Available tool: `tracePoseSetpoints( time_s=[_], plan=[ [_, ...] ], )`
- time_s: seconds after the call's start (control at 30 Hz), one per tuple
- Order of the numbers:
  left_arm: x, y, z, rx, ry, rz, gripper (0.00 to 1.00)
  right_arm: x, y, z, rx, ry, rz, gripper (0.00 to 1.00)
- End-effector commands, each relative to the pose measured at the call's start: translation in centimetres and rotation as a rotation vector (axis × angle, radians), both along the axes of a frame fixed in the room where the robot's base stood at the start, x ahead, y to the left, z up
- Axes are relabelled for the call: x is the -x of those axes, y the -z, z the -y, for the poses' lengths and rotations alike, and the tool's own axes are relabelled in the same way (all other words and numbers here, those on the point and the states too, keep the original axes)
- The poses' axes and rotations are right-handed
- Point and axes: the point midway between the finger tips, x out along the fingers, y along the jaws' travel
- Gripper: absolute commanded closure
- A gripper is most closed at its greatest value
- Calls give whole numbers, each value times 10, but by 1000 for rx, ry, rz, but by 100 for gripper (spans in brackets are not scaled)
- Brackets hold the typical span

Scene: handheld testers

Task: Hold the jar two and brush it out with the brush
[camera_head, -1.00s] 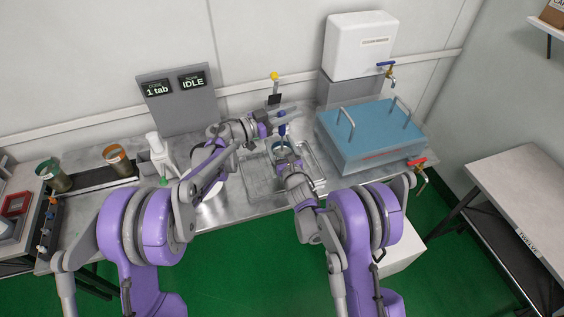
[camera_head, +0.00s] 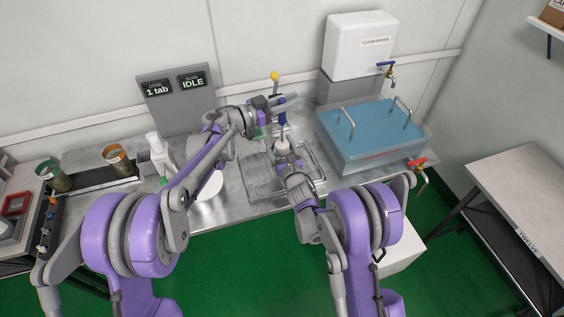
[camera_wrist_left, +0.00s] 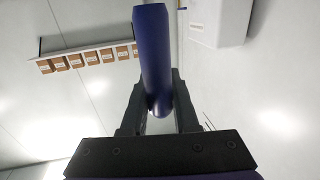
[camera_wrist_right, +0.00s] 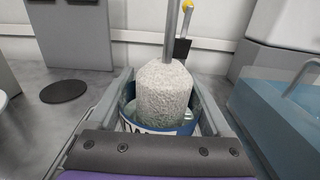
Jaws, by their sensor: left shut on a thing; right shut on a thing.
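My left gripper (camera_head: 284,104) is shut on the blue handle of the brush (camera_wrist_left: 152,48), above the sink. The brush's pale, speckled bristle head (camera_wrist_right: 165,95) hangs upright from a metal rod. In the right wrist view its lower part is inside the mouth of the jar (camera_wrist_right: 208,120) and its upper part stands above the rim. My right gripper (camera_head: 288,162) is shut on the jar, with a finger on each side. The jar has a blue band around it; its label is mostly hidden. The jar's inside is largely covered by the bristles.
The steel sink (camera_head: 258,178) lies below the grippers. A blue-lidded tank (camera_head: 370,135) with handles and a red tap stands to the right. A white dispenser (camera_head: 360,45) is behind it. A display panel (camera_head: 178,98) and other jars (camera_head: 118,158) are to the left.

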Motion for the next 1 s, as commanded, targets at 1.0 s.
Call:
tracePoseSetpoints(
  time_s=[1.0],
  plan=[
    [0, 49, 0, 0, 0, 0, 100, 0, 0, 0, 0, 0, 0, 86]
  ],
)
